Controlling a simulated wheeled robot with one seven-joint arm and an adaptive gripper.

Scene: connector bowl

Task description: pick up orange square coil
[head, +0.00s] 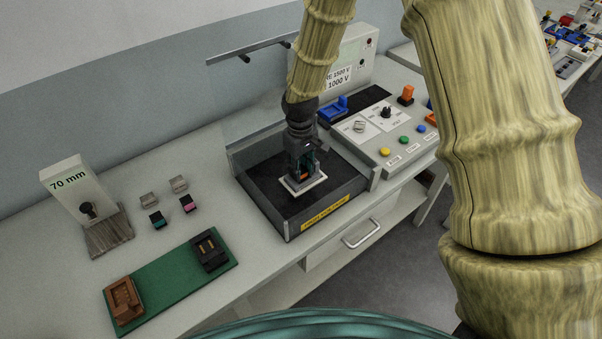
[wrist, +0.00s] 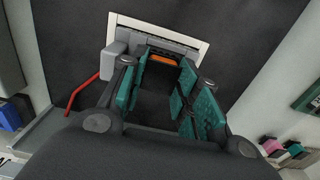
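My gripper (head: 304,172) points down over the dark tray of the test fixture. In the wrist view its teal-padded fingers (wrist: 165,72) stand apart. A small orange piece (wrist: 163,59), which looks like the orange square coil, shows between the fingertips, near the far edge of a white square frame (wrist: 190,38). Most of the piece is hidden by the fingers, and contact with them cannot be made out. In the head view the white frame (head: 291,187) lies on the dark tray under my gripper, with a little orange (head: 306,177) visible at the fingertips.
A clear guard (head: 245,150) stands behind the tray (head: 283,215). A control panel (head: 384,134) with buttons is to the right. Small connectors (head: 157,220), a green board (head: 170,280) and a 70 mm gauge (head: 85,205) are to the left.

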